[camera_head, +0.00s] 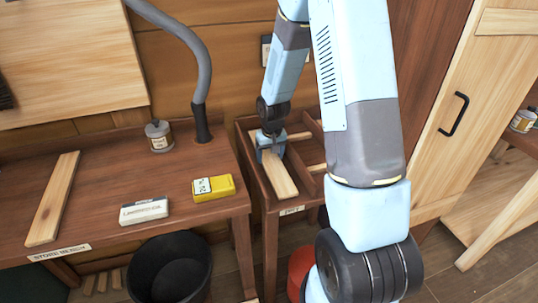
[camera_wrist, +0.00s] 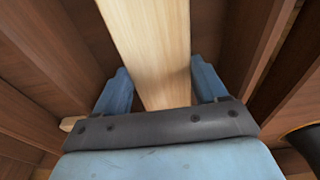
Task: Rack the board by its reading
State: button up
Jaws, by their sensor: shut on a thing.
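A pale wooden board (camera_head: 279,176) lies in or just above the left compartment of a brown rack (camera_head: 254,189) with upright dividers. My gripper (camera_head: 268,147) is shut on the board near its far end. In the wrist view the board (camera_wrist: 152,45) runs between the two blue fingers of my gripper (camera_wrist: 160,90). Whether it rests on the rack floor I cannot tell. A yellow meter (camera_head: 213,187) with a small pale display lies on the bench; its reading is too small to tell. Another board (camera_head: 53,198) lies at the bench's left.
The bench (camera_head: 110,200) also holds a white block (camera_head: 144,211) and a grey tin (camera_head: 159,135). A grey hose (camera_head: 200,60) rises from its back. A black bin (camera_head: 170,268) stands below. Other pale wood (camera_head: 317,168) shows in the rack, partly hidden by my arm.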

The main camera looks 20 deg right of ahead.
jog(key=shift+f, duration=0.2)
jog(key=o, duration=1.2)
jog(key=shift+o, duration=0.2)
notch_tip(320, 180, up, 14)
jog(key=s, duration=0.2)
jog(key=shift+f, duration=0.15)
jog(key=s+r+t, duration=0.2)
jog(key=s+r, duration=1.6)
jog(key=shift+s+a+r+t, duration=0.15)
jog(key=shift+s+r+t, duration=0.1)
jog(key=shift+t, duration=0.65)
jog(key=s, duration=0.2)
jog(key=s+r, duration=0.1)
jog(key=s, duration=0.2)
jog(key=s+r, duration=0.1)
jog(key=s, duration=0.1)
jog(key=shift+s, duration=0.3)
